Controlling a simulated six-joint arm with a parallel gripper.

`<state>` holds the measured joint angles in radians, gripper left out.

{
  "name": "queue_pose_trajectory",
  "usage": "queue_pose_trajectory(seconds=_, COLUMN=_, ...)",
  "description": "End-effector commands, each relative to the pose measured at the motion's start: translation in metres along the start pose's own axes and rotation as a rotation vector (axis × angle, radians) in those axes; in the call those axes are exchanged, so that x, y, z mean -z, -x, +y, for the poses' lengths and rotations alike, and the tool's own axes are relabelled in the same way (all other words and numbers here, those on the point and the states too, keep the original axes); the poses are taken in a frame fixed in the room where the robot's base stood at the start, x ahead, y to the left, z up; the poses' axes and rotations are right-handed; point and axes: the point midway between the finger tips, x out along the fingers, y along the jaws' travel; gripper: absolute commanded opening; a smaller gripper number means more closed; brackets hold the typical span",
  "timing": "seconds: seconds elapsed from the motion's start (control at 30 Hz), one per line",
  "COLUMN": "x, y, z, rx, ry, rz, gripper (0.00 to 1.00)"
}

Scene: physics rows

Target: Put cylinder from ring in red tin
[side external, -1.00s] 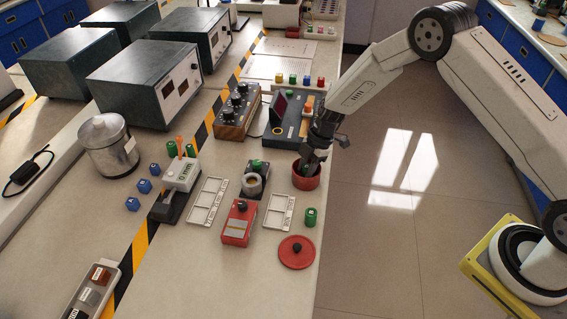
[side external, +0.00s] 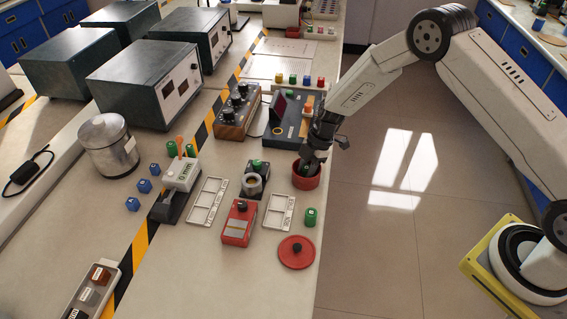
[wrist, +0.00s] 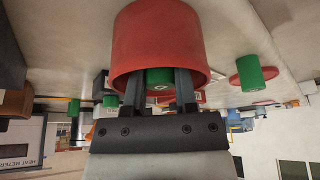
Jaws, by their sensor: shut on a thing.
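The red tin (side external: 306,178) stands open near the table's right edge. My gripper (side external: 309,163) points down into its mouth. In the wrist view my two fingers (wrist: 158,90) reach inside the red tin (wrist: 158,30), shut on a green cylinder (wrist: 158,78) that sits between them within the rim. Whether the cylinder touches the tin's floor is hidden.
A red box (side external: 239,222) and white trays (side external: 279,211) are to the left. A dark device (side external: 284,132) stands close behind the tin.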

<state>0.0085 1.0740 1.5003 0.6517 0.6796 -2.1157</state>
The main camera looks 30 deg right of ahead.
Motion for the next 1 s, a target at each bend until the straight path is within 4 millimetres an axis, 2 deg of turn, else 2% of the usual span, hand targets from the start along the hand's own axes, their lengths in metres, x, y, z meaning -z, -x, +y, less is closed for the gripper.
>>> queue_pose_trajectory(seconds=0.37, x=-0.0015, y=-0.0037, z=0.0003, rx=-0.001, ry=0.000, rz=0.000, gripper=0.00)
queue_pose_trajectory(seconds=0.4, x=-0.0014, y=-0.0035, z=0.0003, rx=-0.001, ry=0.000, rz=0.000, gripper=0.48)
queue_pose_trajectory(seconds=0.5, x=-0.0014, y=-0.0034, z=0.0003, rx=-0.001, ry=0.000, rz=0.000, gripper=0.77)
queue_pose_trajectory(seconds=0.63, x=-0.0015, y=-0.0034, z=0.0003, rx=-0.001, ry=0.000, rz=0.000, gripper=0.77)
queue_pose_trajectory(seconds=0.67, x=-0.0016, y=-0.0035, z=0.0002, rx=-0.001, ry=0.000, rz=0.000, gripper=0.62)
queue_pose_trajectory(seconds=0.7, x=-0.0015, y=-0.0036, z=0.0002, rx=-0.001, ry=0.000, rz=0.000, gripper=0.56)
queue_pose_trajectory(seconds=1.0, x=-0.0015, y=-0.0035, z=0.0001, rx=0.000, ry=0.000, rz=0.000, gripper=0.56)
